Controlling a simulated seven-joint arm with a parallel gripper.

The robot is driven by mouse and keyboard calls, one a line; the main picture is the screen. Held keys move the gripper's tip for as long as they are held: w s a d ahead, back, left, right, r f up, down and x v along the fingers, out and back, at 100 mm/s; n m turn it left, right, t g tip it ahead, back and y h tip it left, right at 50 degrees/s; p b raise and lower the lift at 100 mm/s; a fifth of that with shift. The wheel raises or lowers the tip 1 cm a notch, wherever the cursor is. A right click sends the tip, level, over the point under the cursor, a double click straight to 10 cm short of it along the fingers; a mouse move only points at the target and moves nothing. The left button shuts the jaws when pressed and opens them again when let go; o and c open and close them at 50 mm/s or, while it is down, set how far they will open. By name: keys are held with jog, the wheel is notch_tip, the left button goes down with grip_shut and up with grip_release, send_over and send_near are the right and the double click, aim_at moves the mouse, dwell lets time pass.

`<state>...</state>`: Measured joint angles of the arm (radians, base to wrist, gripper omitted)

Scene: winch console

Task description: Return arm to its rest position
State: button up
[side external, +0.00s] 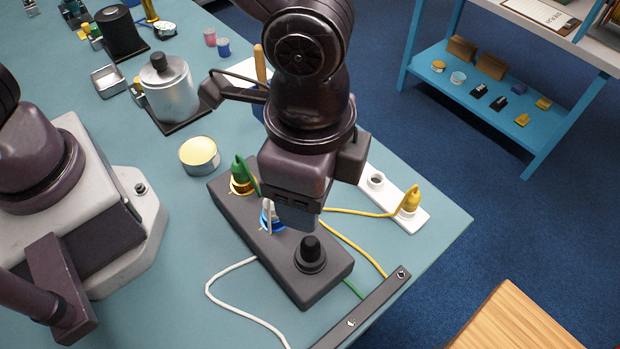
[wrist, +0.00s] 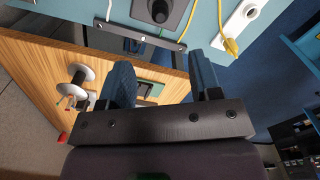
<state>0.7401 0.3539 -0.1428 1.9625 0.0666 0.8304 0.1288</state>
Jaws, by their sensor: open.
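My gripper (side external: 297,212) hangs low over the dark winch console (side external: 328,282), in front of part of its middle. In the wrist view, the two blue-grey fingers of my gripper (wrist: 162,78) are spread apart with nothing between them. The console carries a green plug-like part (side external: 240,172), a blue and white part (side external: 268,214) partly hidden by my gripper, and a black knob (side external: 310,252). The knob also shows at the top of the wrist view (wrist: 160,10). Whether my gripper touches the console cannot be told.
A white socket strip (side external: 408,216) with a yellow plug (side external: 411,200) lies right of the console. A dark bar (side external: 362,312) lies near the table's edge. A metal pot (side external: 168,90) and a round tin (side external: 199,154) stand behind. Loose cables cross the teal table (side external: 170,270).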

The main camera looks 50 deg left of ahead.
jog(key=shift+s+a, duration=0.1)
jog(key=s+a+r+n+t, duration=0.1)
jog(key=a+r+n, duration=0.3)
jog(key=a, duration=0.5)
jog(key=s+a+r+n+t, duration=0.1)
jog(key=a+r+n, duration=0.3)
jog(key=a, duration=0.5)
jog(key=s+a+r+n+t, duration=0.2)
jog(key=a+r, duration=0.4)
jog(key=a, duration=0.3)
jog(key=shift+a+n+t, duration=0.4)
jog(key=shift+n+t, duration=0.4)
jog(key=shift+n, duration=0.2)
jog(key=shift+s+r, duration=0.1)
